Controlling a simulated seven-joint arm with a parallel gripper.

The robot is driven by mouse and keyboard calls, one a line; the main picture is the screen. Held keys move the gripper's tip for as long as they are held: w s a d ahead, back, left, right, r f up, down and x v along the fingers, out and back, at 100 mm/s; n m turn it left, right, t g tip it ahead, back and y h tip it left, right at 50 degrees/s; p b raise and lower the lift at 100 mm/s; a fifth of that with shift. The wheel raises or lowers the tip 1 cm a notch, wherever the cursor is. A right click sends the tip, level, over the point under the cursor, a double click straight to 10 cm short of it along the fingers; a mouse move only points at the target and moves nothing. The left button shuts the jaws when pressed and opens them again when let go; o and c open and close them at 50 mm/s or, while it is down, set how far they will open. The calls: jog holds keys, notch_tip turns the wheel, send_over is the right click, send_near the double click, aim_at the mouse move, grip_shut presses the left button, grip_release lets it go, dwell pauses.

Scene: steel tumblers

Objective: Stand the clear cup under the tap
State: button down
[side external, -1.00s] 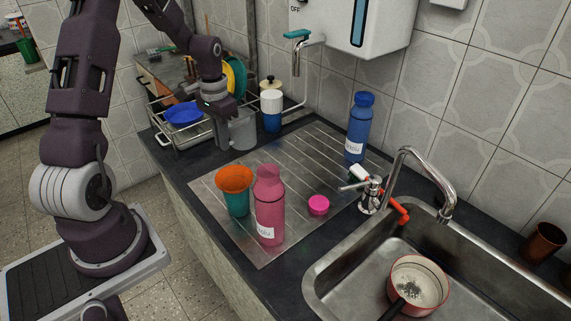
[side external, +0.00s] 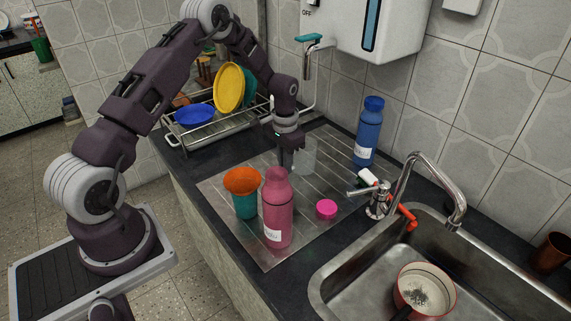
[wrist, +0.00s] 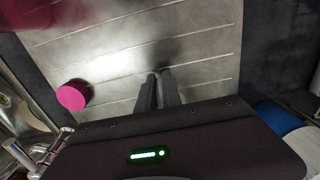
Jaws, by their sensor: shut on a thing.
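The clear cup (side external: 307,155) is see-through and looks upright, over the far part of the ribbed steel drainboard (side external: 325,185). My gripper (side external: 287,163) points down and is shut on the cup's left side. I cannot tell whether the cup's base touches the board. In the wrist view my fingers (wrist: 159,88) are close together over the board, and the cup is hard to make out. The wall heater's spout (side external: 307,65), with a teal lever, is behind my gripper. The chrome sink tap (side external: 430,165) arches over the sink to the right.
A pink bottle (side external: 277,210), a teal cup with an orange top (side external: 243,190), a pink lid (side external: 326,209) and a blue bottle (side external: 369,132) stand on or beside the board. A dish rack (side external: 215,125) is behind left. The sink (side external: 360,260) holds a pot (side external: 425,290).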

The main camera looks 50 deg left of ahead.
jog(key=c, duration=1.5)
grip_release()
jog(key=shift+f, duration=0.1)
